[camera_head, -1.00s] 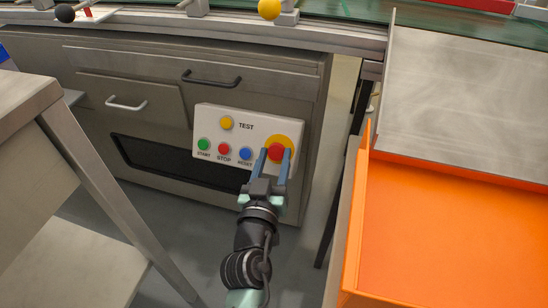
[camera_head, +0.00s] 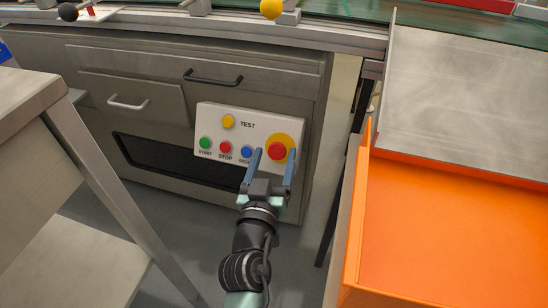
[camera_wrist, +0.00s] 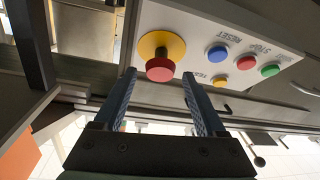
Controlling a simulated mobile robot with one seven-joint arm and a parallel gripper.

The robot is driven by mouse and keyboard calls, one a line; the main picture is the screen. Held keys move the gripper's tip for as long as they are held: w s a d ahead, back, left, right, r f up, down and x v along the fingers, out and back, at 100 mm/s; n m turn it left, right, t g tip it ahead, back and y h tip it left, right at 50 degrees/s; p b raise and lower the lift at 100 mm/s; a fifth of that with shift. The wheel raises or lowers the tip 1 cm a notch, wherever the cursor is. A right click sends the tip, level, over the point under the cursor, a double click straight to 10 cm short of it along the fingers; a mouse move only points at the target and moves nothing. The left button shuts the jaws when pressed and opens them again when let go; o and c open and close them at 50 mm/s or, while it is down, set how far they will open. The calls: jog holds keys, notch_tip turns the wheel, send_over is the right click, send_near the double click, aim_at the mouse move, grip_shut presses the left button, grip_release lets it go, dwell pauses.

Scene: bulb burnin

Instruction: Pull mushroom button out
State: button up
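The red mushroom button (camera_head: 277,151) sits on a yellow disc (camera_head: 289,141) at the right end of the white control panel (camera_head: 222,155). In the wrist view the red button (camera_wrist: 160,69) stands out from its yellow disc on a stem. My gripper (camera_head: 271,166) is open, with one finger left of the button and the other at its right in the head view. In the wrist view the fingers (camera_wrist: 158,92) are spread wide, with the button beyond the tips and between their lines. Nothing is held.
The panel also has a yellow TEST button (camera_head: 228,121), a green START (camera_head: 205,142), a red STOP (camera_head: 226,146) and a blue RESET (camera_head: 246,152). An orange tray (camera_head: 440,230) stands at right and a table (camera_head: 60,140) at left.

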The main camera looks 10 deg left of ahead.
dwell(0.3)
jog(key=s, duration=1.3)
jog(key=shift+d, duration=0.4)
jog(key=w+d+r+m+t+h+p, duration=0.1)
jog(key=w+d+r+t+p, duration=0.15)
jog(key=r, duration=0.95)
jog(key=w+d+r+m+t+h+p, duration=0.1)
jog(key=d+r+m+p, duration=0.2)
jog(key=r, duration=1)
jog(key=w+d+r+t+h+p, duration=0.15)
jog(key=r+p, duration=0.35)
jog(key=r, duration=0.7)
jog(key=s+d+r+t+y+p, duration=0.1)
jog(key=s+r+p, duration=0.2)
jog(key=r, duration=0.7)
jog(key=s+d+r+n+t+y+p, duration=0.1)
jog(key=s+r+t+p, duration=0.15)
jog(key=r, duration=0.65)
jog(key=s+d+r+t+p, duration=0.1)
jog(key=s+r+p, duration=0.15)
jog(key=r, duration=0.75)
notch_tip(320, 180, up, 35)
jog(key=p, duration=3.6)
jog(key=shift+w, duration=0.2)
